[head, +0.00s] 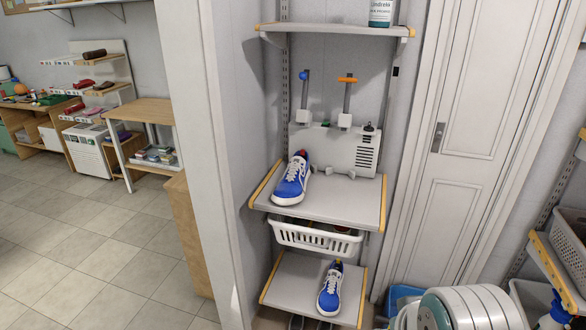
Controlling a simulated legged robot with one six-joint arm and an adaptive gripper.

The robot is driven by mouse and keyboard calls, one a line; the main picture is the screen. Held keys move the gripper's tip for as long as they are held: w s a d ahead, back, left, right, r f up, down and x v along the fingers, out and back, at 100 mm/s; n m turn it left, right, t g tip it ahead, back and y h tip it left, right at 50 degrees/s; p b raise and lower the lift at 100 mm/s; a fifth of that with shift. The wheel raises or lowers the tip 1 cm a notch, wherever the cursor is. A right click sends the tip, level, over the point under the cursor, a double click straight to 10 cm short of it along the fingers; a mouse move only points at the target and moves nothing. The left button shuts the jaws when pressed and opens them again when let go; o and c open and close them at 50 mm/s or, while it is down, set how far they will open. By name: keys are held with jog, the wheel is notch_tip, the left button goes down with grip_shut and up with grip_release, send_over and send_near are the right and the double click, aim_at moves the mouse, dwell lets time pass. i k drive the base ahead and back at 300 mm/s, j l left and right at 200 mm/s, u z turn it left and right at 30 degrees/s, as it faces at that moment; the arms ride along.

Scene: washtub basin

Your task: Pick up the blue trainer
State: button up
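Two blue trainers with white soles and laces show in the head view. One blue trainer (291,181) stands on the left part of the middle grey shelf (345,200), with its toe toward me. The other blue trainer (329,289) stands on the right part of the lower grey shelf (292,285), also toe toward me. My gripper is not in view.
A white basket (315,238) hangs between the two shelves. A grey-white box unit (345,152) with upright posts stands behind the upper trainer. A white ribbed object (470,308) and a blue tub (402,298) are at lower right. Tiled floor (95,255) is clear at left.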

aim_at(291, 189)
jog(key=i+j, duration=0.2)
jog(key=i, duration=0.3)
jog(key=i+j, duration=0.25)
jog(key=i, duration=0.25)
jog(key=i+j, duration=0.2)
jog(key=i, duration=0.3)
